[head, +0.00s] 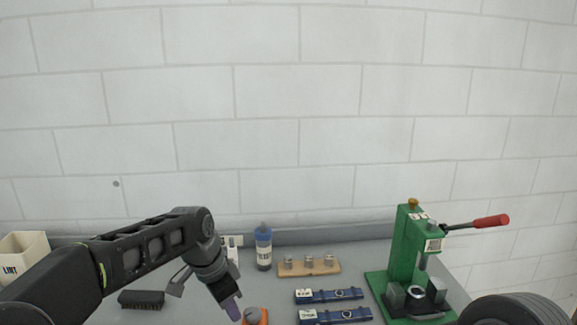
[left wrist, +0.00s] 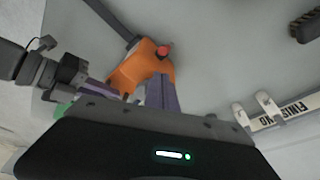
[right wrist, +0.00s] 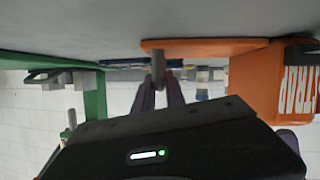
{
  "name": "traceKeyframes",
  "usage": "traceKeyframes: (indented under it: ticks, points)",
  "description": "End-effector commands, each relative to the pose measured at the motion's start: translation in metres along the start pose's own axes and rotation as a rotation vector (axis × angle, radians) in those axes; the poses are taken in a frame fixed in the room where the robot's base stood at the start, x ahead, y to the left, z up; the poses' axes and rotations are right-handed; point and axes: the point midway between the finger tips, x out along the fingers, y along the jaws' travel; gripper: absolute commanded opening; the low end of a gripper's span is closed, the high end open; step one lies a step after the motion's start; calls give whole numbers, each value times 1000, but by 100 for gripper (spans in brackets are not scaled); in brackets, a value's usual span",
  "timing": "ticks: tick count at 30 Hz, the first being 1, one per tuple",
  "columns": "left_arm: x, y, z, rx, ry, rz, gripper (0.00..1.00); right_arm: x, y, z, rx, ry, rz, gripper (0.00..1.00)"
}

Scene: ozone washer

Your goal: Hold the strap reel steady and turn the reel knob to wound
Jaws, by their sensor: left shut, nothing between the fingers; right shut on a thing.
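The orange strap reel (head: 263,320) shows at the bottom edge of the head view, partly cut off. In the left wrist view the reel (left wrist: 140,68) carries a small red part (left wrist: 164,50). My left gripper (head: 237,314) is shut and empty, its fingers beside the reel; I cannot tell whether they touch it. In the right wrist view the reel's lettered side (right wrist: 298,85) is at the right, with a flat orange arm (right wrist: 205,43) reaching left. My right gripper (right wrist: 160,82) is shut on a grey post (right wrist: 158,62) by that arm, apparently the reel knob.
A green press (head: 405,255) with a red lever stands at the right. Two blue strips (head: 335,315) lie in front.

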Motion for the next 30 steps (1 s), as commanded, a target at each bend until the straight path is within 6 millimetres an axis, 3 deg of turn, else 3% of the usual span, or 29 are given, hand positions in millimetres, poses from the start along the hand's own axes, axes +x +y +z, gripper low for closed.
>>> traceKeyframes:
  ticks: [5, 18, 30]
  points:
    - [-8, 0, -2, 0, 0, -1, 0, 0, 0, 1, -1, -2, 1, 0]
    - [-56, 0, -14, 0, 1, -1, 0, 0, 1, 1, -1, -3, 2, 0]
    - [-60, 4, -16, 1, 0, 0, 0, 0, 1, 1, -1, -3, 3, 0]
